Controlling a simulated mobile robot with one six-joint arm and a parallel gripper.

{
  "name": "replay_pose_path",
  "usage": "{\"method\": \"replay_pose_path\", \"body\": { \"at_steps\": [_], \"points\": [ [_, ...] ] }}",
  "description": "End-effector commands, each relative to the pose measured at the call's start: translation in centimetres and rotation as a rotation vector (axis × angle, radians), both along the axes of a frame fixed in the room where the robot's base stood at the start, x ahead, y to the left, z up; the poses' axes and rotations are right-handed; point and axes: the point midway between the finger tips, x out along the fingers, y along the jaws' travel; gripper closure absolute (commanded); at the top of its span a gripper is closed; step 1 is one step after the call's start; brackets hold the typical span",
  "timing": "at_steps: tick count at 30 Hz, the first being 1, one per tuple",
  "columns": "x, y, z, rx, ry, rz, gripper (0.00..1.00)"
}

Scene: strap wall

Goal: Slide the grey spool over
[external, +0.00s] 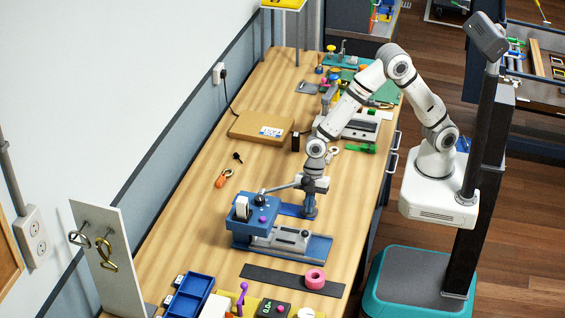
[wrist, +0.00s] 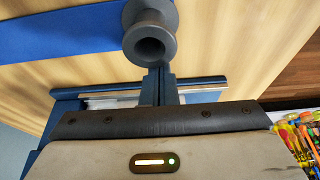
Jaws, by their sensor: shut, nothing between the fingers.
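The grey spool (wrist: 150,35) is at the top middle of the wrist view, its round hole facing the camera. It stands at the end of a flat blue strip (wrist: 60,35), which lies on the wooden table. My gripper (wrist: 157,72) is shut and empty, its dark fingertips right at the spool's near side. I cannot tell whether they touch it. In the external view my gripper (external: 314,188) is low over the table, behind the blue machine, and the spool (external: 309,211) shows just below it.
A blue and grey machine (external: 262,222) stands close in front of my gripper. A dark strip with a pink ring (external: 315,279) lies nearer the camera. A cardboard box (external: 260,128) and a grey device (external: 355,126) sit farther back.

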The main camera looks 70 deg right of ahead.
Motion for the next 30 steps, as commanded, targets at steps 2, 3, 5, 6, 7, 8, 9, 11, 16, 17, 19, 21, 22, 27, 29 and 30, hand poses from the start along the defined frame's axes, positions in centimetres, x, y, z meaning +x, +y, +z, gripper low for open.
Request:
{"method": "replay_pose_path", "body": {
  "at_steps": [2,3,5,6,7,8,9,11,16,17,19,21,22,27,29,30],
  "points": [
    [0.0,0.0,0.0,0.0,0.0,0.0,1.0],
    [0.0,0.0,0.0,0.0,0.0,0.0,1.0],
    [0.0,-0.1,-0.1,0.0,0.0,0.0,1.0],
    [0.0,-0.3,-0.2,0.0,-0.001,-0.001,1.0],
    [0.1,-0.5,-0.2,0.001,-0.001,-0.001,1.0],
    [0.1,-0.7,-0.3,0.001,0.0,-0.002,1.0],
    [0.1,-1.2,-0.5,0.001,0.001,-0.003,1.0],
    [0.1,-2.0,-0.6,0.001,-0.001,-0.003,1.0],
    [0.1,-4.7,-0.7,0.001,-0.002,-0.004,1.0],
    [0.1,-5.1,-0.7,0.001,-0.003,-0.004,1.0],
    [0.1,-6.3,-0.7,0.001,-0.002,-0.003,1.0],
    [0.1,-7.6,-0.7,0.001,-0.003,-0.004,1.0],
    [0.1,-8.1,-0.7,0.001,-0.002,-0.005,1.0],
    [0.1,-11.6,-0.7,0.001,-0.001,-0.006,1.0],
    [0.1,-13.0,-0.7,0.001,-0.002,-0.006,1.0],
    [0.1,-13.9,-0.7,0.001,-0.003,-0.006,1.0]
  ]
}}
